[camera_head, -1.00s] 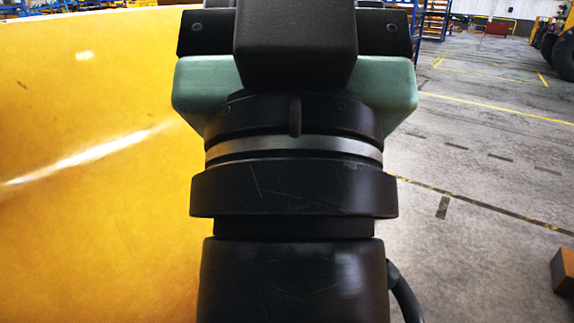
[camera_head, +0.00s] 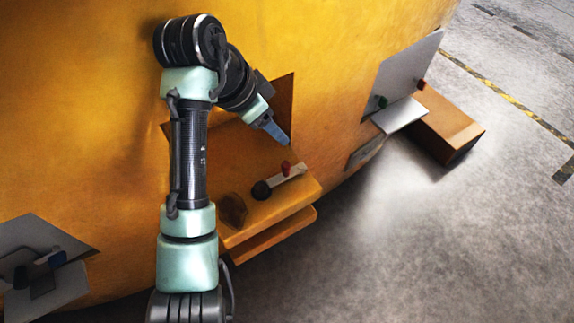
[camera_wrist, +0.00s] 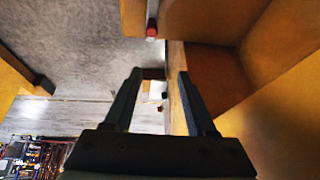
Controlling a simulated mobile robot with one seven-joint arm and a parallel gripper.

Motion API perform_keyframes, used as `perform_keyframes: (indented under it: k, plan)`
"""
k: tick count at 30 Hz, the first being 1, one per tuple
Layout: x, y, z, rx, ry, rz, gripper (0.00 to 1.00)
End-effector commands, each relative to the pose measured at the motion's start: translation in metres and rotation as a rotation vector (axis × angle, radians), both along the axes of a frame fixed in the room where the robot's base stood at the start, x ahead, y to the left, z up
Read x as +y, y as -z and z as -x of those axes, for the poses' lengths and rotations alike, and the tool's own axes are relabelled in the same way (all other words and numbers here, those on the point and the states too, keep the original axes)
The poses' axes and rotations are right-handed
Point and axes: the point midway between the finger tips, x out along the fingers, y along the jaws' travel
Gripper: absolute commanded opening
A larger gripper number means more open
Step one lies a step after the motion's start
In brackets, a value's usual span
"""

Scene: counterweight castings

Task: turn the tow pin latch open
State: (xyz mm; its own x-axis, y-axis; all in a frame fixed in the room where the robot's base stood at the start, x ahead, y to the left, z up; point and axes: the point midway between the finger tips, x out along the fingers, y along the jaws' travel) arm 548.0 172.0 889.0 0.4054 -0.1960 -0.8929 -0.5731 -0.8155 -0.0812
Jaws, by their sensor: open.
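A pale latch bar (camera_head: 288,180) lies on a yellow tow block (camera_head: 243,213) that juts from the casting. It has a black round boss (camera_head: 261,190) at one end and a red knob (camera_head: 286,168) near the other. A dark rounded part (camera_head: 232,209) is beside it on the block. My gripper (camera_head: 286,143) is above the block, just short of the red knob, apart from the bar. In the wrist view my gripper (camera_wrist: 157,73) has its two fingers spread with nothing between them. The red knob (camera_wrist: 151,32) shows beyond the fingertips there, at the top.
The large yellow casting (camera_head: 80,120) fills the left and back. At its right is a grey plate (camera_head: 408,72) with green and red knobs, near a brown box (camera_head: 440,125) on the floor. Another grey plate (camera_head: 35,265) with a dark handle is at lower left.

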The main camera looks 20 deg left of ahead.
Motion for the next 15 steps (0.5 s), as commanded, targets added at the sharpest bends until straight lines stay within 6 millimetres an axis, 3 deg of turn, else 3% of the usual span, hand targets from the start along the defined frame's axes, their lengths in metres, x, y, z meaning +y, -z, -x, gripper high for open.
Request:
perform_keyframes:
  k: [1,5,15]
  plan:
    - [0.007,0.008,0.011,0.049,0.018,0.010,0.56]
    - [0.010,0.021,0.022,0.105,0.048,0.025,0.56]
    - [-0.002,0.068,0.009,0.110,0.050,0.028,0.56]
